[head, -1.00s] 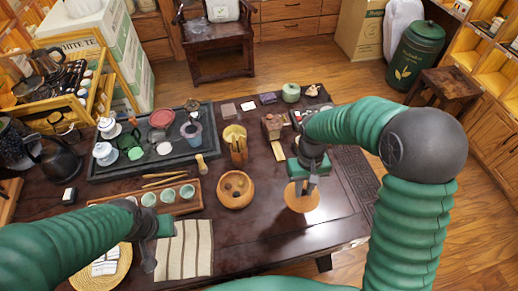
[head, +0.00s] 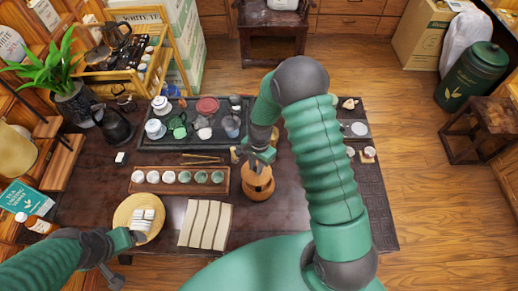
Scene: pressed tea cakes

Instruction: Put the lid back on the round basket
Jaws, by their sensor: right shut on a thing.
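The round wooden basket (head: 257,192) stands on the dark table, right of the striped cloth. My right gripper (head: 260,163) is directly above it, pointing down. It is shut on the round tan lid (head: 258,180), which is over the basket's top; the basket's opening no longer shows. I cannot tell whether the lid rests on the rim or is held just above it. My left gripper (head: 126,246) is at the lower left, by the round woven mat; its fingers are too unclear to tell their opening.
A wooden tray with several small cups (head: 180,180) lies left of the basket. The striped cloth (head: 205,224) and woven mat (head: 124,216) are in front. A dark tea tray (head: 170,151) with teaware stands behind. My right arm covers the table right of the basket.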

